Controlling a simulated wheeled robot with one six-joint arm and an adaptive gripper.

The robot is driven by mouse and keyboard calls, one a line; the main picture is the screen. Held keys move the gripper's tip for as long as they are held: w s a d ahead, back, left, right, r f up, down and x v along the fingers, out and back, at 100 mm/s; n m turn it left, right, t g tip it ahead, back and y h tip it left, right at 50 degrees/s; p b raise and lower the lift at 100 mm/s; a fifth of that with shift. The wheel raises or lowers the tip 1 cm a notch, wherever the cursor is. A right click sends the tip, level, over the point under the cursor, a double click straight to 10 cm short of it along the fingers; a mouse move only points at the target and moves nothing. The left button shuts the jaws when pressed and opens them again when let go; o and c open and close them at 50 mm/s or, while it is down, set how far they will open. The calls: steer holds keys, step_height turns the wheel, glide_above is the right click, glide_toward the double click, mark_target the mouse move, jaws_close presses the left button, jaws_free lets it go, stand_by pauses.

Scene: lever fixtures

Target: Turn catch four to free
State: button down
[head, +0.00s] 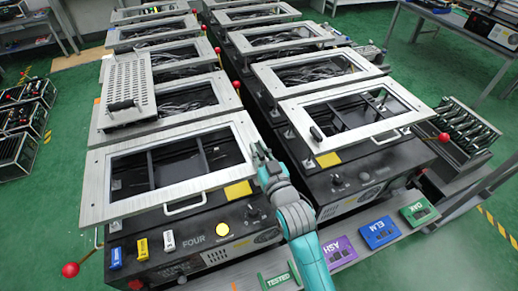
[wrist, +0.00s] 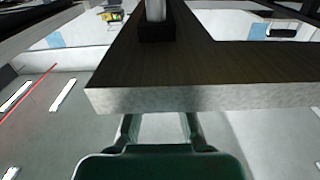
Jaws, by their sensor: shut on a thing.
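The fixture marked FOUR (head: 193,243) stands front left, a dark box under a pale lid frame (head: 110,215) with a window and a front handle. A knob (head: 252,212) and a lit yellow button are on its front panel. A red-ball lever (head: 70,269) shows at its left. My gripper (head: 262,154) is at the right side of this frame, near its front corner. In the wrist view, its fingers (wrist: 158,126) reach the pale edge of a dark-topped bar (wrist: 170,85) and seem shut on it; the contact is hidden. A pale post with a black base stands on the bar.
A similar fixture (head: 370,180) with a black upright grip (head: 316,133) stands close on the right. More fixtures run back in two rows. Blue, purple and green blocks (head: 380,232) lie on the front ledge. Green floor is open on the left.

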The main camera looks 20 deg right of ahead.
mark_target(259, 149)
steer(key=shift+d+n+y, duration=0.1)
steer(key=shift+n+y, duration=0.8)
steer(key=shift+y, duration=0.5)
steer(key=shift+n+g+y, duration=0.7)
steer(key=shift+n+y, duration=0.45)
steer(key=shift+y, duration=0.55)
steer(key=shift+n+g+y, duration=0.7)
steer(key=shift+n+y, duration=0.45)
steer(key=shift+y, duration=0.55)
steer(key=n+g+y, duration=0.5)
steer(key=g, duration=0.1)
steer(key=shift+y, duration=0.4)
steer(key=shift+n, duration=0.4)
steer(key=shift+f, duration=0.1)
steer(key=c, duration=1.2)
jaws_free()
steer(key=shift+o, duration=0.2)
step_height(259, 149, up, 10)
steer(key=shift+r, duration=0.1)
